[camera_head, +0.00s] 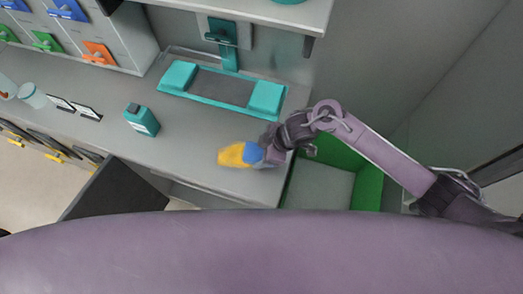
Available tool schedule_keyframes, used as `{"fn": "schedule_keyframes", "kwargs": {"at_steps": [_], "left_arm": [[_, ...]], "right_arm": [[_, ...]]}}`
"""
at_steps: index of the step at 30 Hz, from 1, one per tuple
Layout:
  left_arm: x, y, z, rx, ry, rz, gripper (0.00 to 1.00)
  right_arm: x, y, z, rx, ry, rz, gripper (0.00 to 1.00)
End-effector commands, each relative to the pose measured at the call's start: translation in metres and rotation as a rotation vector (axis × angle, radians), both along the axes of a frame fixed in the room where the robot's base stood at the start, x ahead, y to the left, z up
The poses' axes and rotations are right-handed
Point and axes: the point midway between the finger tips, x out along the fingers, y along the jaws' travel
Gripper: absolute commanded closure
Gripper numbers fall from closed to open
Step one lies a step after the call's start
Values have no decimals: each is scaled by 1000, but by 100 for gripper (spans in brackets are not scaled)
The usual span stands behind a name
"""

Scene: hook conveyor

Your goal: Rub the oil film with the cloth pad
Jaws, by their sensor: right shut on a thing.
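The oil film (230,156) shows as a yellow patch on the grey counter, near its front edge and right end. The blue cloth pad (253,153) is at the right side of the yellow patch and hides part of it. My right gripper (267,150) comes in from the right and is shut on the cloth pad. The pad is at or just above the counter; I cannot tell whether it presses on the film. My left gripper is not in view.
A teal device with a dark middle (224,87) stands behind on the counter. A teal bottle (143,120) stands left of the film, with clear counter between. A green bin (368,185) is beyond the counter's right end. A shelf (290,14) overhangs at the back.

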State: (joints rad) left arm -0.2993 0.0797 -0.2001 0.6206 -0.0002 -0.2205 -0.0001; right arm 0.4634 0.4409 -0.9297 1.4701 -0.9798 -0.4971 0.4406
Motion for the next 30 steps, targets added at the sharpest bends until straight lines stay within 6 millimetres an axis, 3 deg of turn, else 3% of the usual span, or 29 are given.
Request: {"fn": "schedule_keyframes", "kwargs": {"at_steps": [30], "left_arm": [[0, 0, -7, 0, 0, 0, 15]], "right_arm": [[0, 0, -9, 0, 0, 1, 59]]}}
